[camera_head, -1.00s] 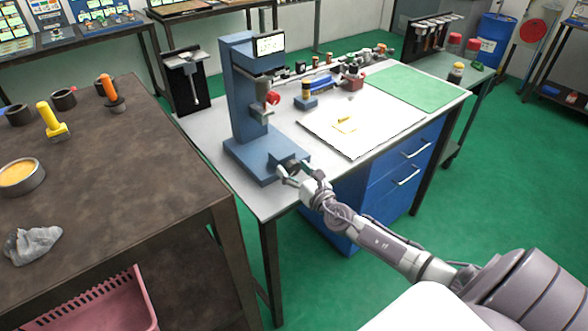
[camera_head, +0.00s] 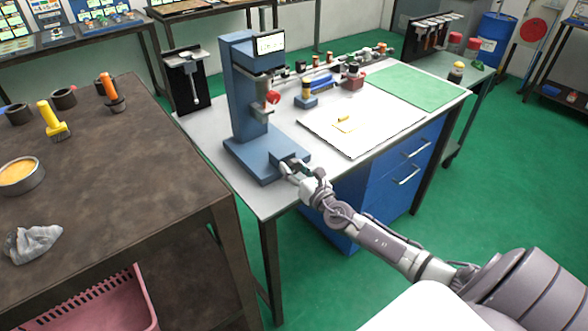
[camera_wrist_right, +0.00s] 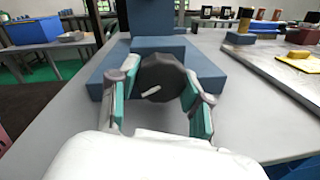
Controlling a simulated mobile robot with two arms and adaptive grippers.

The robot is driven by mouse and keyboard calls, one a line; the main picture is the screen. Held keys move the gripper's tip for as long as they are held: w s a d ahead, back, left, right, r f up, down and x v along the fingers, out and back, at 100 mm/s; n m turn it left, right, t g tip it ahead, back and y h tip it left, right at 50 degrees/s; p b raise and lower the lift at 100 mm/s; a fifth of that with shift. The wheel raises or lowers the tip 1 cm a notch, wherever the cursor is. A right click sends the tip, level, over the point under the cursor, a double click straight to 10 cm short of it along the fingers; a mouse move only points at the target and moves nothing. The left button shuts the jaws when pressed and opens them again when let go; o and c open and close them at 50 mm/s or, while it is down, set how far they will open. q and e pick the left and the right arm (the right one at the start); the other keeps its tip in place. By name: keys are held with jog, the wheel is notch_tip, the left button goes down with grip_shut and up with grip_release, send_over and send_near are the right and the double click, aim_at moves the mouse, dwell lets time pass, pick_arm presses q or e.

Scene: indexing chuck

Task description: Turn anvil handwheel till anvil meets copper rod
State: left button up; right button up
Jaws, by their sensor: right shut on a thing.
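The blue bench press-like machine (camera_head: 245,100) stands on the grey bench, with a small display (camera_head: 270,43) at its top and a red knob (camera_head: 272,97) on its column. The dark faceted handwheel (camera_wrist_right: 160,78) is low on the machine's front, with a pale slanted handle or mark on its face. My right gripper (camera_head: 290,168) is at this wheel. In the right wrist view its green-padded fingers (camera_wrist_right: 158,95) are shut on opposite sides of the wheel. I cannot make out the anvil or copper rod. My left gripper is out of view.
A white sheet (camera_head: 355,133) with a small yellow piece lies right of the machine, and a green mat (camera_head: 415,88) lies beyond. Several small items stand along the bench's back. A brown table (camera_head: 130,150) with a yellow brush (camera_head: 50,118) is at the left.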

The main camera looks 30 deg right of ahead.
jog(key=shift+m, duration=1.1)
jog(key=m, duration=0.2)
jog(key=shift+r+m, duration=0.1)
jog(key=shift+m, duration=0.2)
jog(key=m+p, duration=0.1)
jog(key=m, duration=0.3)
jog(key=shift+m+g+y, duration=0.3)
jog(key=shift+g+y, duration=0.1)
